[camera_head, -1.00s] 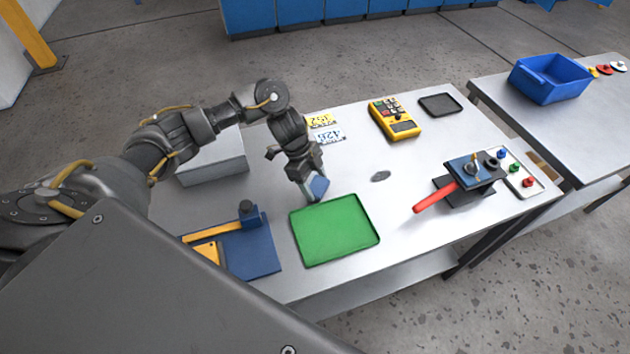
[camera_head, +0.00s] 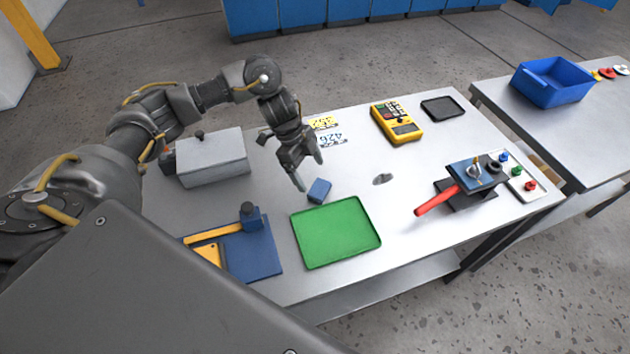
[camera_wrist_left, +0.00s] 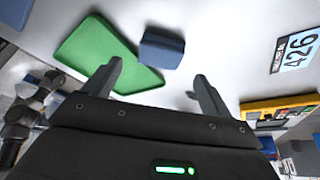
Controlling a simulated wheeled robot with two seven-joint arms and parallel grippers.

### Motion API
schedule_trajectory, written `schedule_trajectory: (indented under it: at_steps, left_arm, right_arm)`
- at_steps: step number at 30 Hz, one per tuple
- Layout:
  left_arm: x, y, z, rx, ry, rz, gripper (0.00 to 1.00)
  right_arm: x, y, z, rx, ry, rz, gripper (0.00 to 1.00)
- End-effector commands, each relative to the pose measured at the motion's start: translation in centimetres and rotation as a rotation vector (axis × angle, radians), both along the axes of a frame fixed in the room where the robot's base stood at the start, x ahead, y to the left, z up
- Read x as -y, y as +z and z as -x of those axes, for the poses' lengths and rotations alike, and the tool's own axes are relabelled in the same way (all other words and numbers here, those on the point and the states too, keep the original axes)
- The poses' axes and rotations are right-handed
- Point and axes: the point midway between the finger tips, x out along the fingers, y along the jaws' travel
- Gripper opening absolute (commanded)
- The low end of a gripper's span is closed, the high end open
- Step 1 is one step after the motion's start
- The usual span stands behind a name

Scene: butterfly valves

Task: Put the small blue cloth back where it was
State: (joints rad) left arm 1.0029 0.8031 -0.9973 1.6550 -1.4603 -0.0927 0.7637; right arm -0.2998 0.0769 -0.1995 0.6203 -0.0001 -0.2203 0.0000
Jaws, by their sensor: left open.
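The small blue cloth (camera_head: 319,190) is a folded blue block-like piece lying on the table, just behind the far edge of the green tray (camera_head: 336,232). My left gripper (camera_head: 310,172) is open and empty above and behind the cloth, apart from it. In the left wrist view the cloth (camera_wrist_left: 161,48) lies ahead of the two spread fingers (camera_wrist_left: 158,85), close to the edge of the green tray (camera_wrist_left: 98,55). My right gripper is not in view.
A grey box (camera_head: 212,158) stands left of my gripper. A blue fixture (camera_head: 255,255) is at front left. A red-handled valve (camera_head: 470,178) and a yellow meter (camera_head: 396,122) stand to the right. A blue bin (camera_head: 552,82) is on the other table. The green tray is empty.

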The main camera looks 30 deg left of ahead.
Motion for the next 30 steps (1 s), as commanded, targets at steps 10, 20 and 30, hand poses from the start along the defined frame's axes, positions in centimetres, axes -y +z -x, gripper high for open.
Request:
schedule_trajectory:
  at_steps: [10,20,30]
  left_arm:
    - [-2.1,5.2,0.0,0.003,0.0,0.0,0.84]
    - [-2.4,5.8,0.1,0.0,0.0,0.001,0.84]
    - [-2.4,5.8,0.1,0.0,0.0,0.001,0.84]
  right_arm:
    - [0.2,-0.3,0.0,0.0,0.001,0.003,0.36]
    - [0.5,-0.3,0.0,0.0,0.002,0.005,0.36]
    - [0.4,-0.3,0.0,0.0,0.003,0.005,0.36]
